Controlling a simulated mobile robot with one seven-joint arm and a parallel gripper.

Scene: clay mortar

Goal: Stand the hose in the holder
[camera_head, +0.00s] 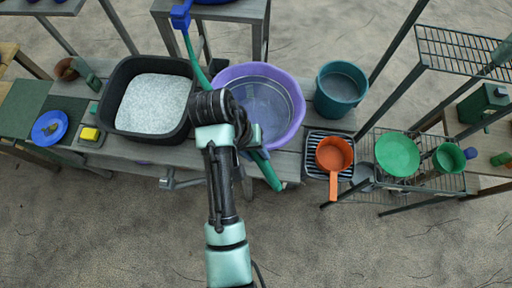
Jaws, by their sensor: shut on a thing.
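The hose (192,50) looks like a long, thin green wand with a blue head at its upper end, near the top of the view. It slants down to the right and passes behind my arm. A green length in the same line comes out below the purple basin and ends over the front edge of the bench. My gripper (243,128) is shut on the hose, over the left part of the basin. Its fingertips are mostly hidden by my wrist. I cannot tell which thing is the holder.
The purple basin (296,124) stands on the grey bench. A black tub (115,86) of pale grains is to its left. A teal bucket (341,88) and an orange pan (334,154) are to its right. A wire rack (440,48) stands far right. The front ground is clear.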

